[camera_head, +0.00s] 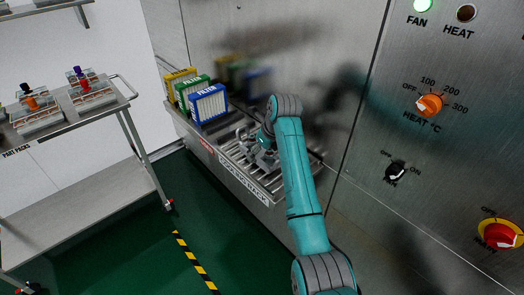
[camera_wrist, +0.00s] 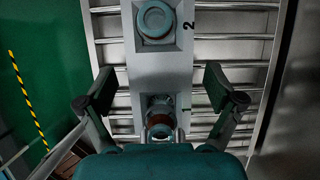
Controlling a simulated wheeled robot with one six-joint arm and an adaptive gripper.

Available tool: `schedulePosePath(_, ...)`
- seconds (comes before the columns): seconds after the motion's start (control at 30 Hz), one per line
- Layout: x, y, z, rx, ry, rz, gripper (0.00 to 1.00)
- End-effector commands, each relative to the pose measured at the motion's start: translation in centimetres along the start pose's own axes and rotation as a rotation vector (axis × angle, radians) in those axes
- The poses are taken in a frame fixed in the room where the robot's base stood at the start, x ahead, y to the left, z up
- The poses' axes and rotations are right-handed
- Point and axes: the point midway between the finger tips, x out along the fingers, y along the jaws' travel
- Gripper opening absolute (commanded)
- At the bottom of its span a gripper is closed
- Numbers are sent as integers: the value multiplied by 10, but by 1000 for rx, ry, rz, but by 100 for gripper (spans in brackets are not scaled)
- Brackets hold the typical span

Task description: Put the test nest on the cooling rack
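The test nest looks like a narrow grey plate (camera_wrist: 158,72) in the wrist view, with round teal-topped parts and a "2" at its right edge. A brown-orange ring shows low on it. The plate lies over the metal rails of the cooling rack (camera_wrist: 235,50); whether it touches them is hard to tell. The rack also shows in the head view (camera_head: 262,183), on a ledge along the steel machine. My gripper (camera_wrist: 161,92) is open, with a finger on each side of the plate and gaps between. In the head view my gripper (camera_head: 263,143) is low over the rack and partly hides the nest.
Yellow, green and blue filter boxes (camera_head: 208,103) stand at the rack's far end. The steel machine wall (camera_head: 325,60) rises close behind. A cart (camera_head: 75,105) with trays stands at the left. Green floor (camera_head: 120,240) between is clear.

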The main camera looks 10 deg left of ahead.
Motion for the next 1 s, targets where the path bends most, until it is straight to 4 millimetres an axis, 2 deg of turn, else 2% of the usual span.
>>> schedulePosePath(0.23, -1, 0, 1, 0, 0, 0, 92)
schedulePosePath(0.37, -11, 0, 2, 0, -2, -1, 92)
schedulePosePath(0.8, -93, -1, 2, 0, -3, -2, 92)
schedulePosePath(1.0, -116, 0, 1, 0, -1, 0, 92)
